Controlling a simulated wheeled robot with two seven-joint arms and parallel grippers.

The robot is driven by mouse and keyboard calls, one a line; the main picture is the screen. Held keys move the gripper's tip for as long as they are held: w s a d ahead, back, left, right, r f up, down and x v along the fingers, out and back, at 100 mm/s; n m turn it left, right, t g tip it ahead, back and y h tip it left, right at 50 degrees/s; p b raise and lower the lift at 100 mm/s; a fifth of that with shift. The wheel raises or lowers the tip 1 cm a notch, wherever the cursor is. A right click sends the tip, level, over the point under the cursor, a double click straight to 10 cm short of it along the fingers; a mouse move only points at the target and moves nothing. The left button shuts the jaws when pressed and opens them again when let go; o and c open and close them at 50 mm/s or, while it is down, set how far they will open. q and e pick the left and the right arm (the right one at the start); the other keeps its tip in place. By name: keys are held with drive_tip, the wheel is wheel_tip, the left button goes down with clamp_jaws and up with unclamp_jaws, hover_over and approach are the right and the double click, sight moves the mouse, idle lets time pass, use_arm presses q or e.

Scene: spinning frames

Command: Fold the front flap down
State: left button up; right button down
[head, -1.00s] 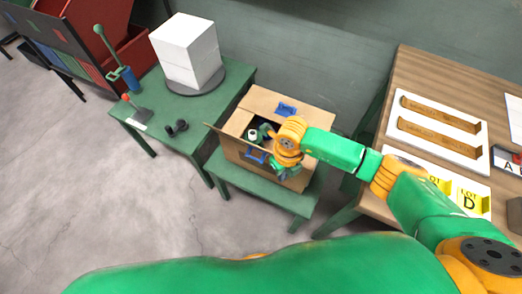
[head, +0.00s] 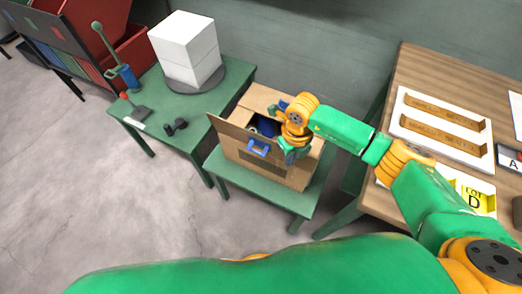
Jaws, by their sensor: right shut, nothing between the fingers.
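An open cardboard box (head: 296,177) stands on a low green bench. The back flap (head: 262,96) lies over the far side, with another blue piece partly hidden by my right wrist. Dark and blue contents show in the opening, too small to tell. My right gripper (head: 290,157) is shut and empty, at the right end of the front flap; I cannot tell whether it touches. My left gripper is not in view.
A green table (head: 225,91) on the left holds a white block stack (head: 187,48), a dark dumbbell-like part (head: 175,127) and a lever tool. A wooden table (head: 410,70) with white trays stands on the right. The floor in front is clear.

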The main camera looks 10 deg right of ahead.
drive_tip(key=shift+w+d+r+b, duration=0.2)
drive_tip(key=shift+w+d+b, duration=0.3)
drive_tip(key=shift+w, duration=0.35)
drive_tip(key=shift+w+d+r, duration=0.15)
drive_tip(key=shift+d+r, duration=0.05)
drive_tip(key=shift+r, duration=0.05)
